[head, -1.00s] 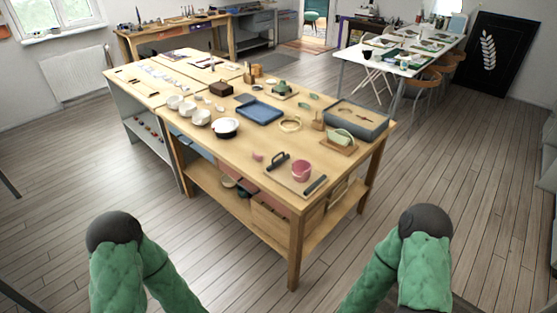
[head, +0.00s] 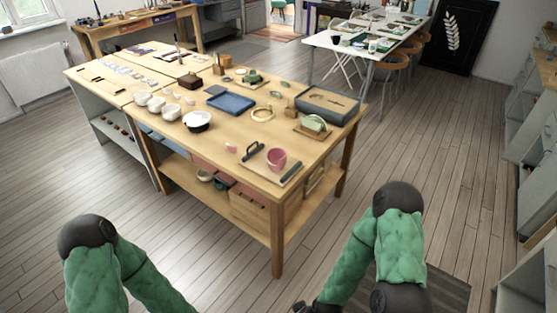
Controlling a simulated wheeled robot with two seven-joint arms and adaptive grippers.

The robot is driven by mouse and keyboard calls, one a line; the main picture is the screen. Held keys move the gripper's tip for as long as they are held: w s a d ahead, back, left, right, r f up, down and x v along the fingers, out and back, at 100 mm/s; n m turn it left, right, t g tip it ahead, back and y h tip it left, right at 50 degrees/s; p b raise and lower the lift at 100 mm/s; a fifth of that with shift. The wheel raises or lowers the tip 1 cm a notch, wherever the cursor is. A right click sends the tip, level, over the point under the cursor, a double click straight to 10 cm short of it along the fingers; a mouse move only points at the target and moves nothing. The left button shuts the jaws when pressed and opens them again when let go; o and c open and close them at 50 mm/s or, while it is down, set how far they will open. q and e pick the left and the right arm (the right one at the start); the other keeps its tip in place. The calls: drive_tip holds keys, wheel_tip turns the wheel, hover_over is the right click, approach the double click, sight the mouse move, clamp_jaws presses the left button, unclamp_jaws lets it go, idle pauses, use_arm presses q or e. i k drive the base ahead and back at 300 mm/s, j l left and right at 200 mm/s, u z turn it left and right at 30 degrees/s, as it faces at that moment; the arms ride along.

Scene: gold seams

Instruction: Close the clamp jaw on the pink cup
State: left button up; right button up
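The pink cup (head: 277,158) stands upright on a light board (head: 262,171) at the near right corner of the wooden workbench. A dark bar with a handle, a clamp jaw (head: 252,151), lies to its left, with a gap between them visible. A second dark bar (head: 291,173) lies on the board's right edge, close to the cup; I cannot tell whether it touches. A dark tip of my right arm, perhaps part of my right gripper (head: 303,306), shows at the bottom edge, far from the cup. My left gripper is out of view.
On the workbench (head: 190,150) are white bowls (head: 157,104), a blue tray (head: 231,103), a grey box (head: 327,104) and a green item on a wooden stand (head: 314,123). A pink piece (head: 231,147) lies left of the clamp.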

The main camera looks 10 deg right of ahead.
sight(259, 148)
drive_tip(key=i+j+z, duration=0.1)
drive_tip(key=i+j, duration=0.35)
drive_tip(key=i+j+z, duration=0.15)
drive_tip(key=i+j, duration=0.25)
drive_tip(key=j, duration=0.15)
